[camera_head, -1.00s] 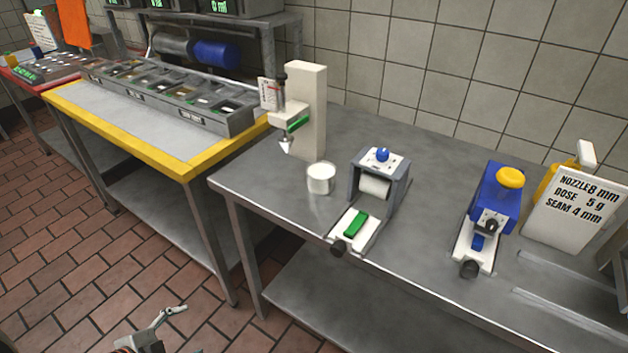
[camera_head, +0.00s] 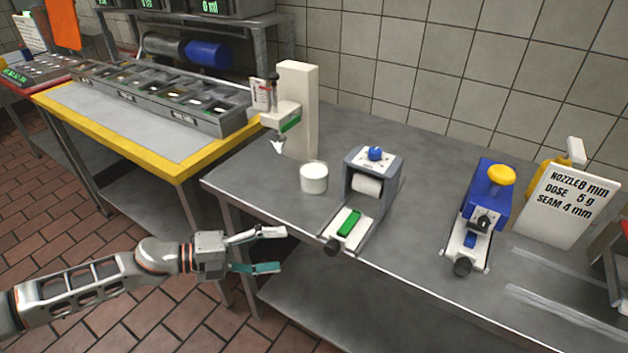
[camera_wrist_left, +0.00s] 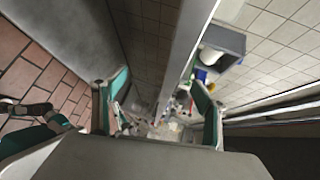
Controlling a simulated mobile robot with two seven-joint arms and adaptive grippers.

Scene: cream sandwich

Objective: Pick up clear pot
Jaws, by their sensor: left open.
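The clear pot (camera_head: 314,178) is a small round pot with whitish contents or walls. It stands upright on the steel table in the head view, between the white dispenser stand and the grey roller device. My left gripper (camera_head: 272,250) is open and empty. It is in front of the table's front edge, below and left of the pot in the picture and apart from it. The open fingers also show in the left wrist view (camera_wrist_left: 160,115), where I cannot make out the pot clearly. My right gripper is not in view.
The steel table (camera_head: 270,196) has a dispenser stand (camera_head: 298,105), a roller device (camera_head: 372,180), a blue device (camera_head: 490,190) and a sign (camera_head: 566,208). A yellow-edged counter (camera_head: 110,145) with ingredient bins stands at left. Table space left of the pot is clear.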

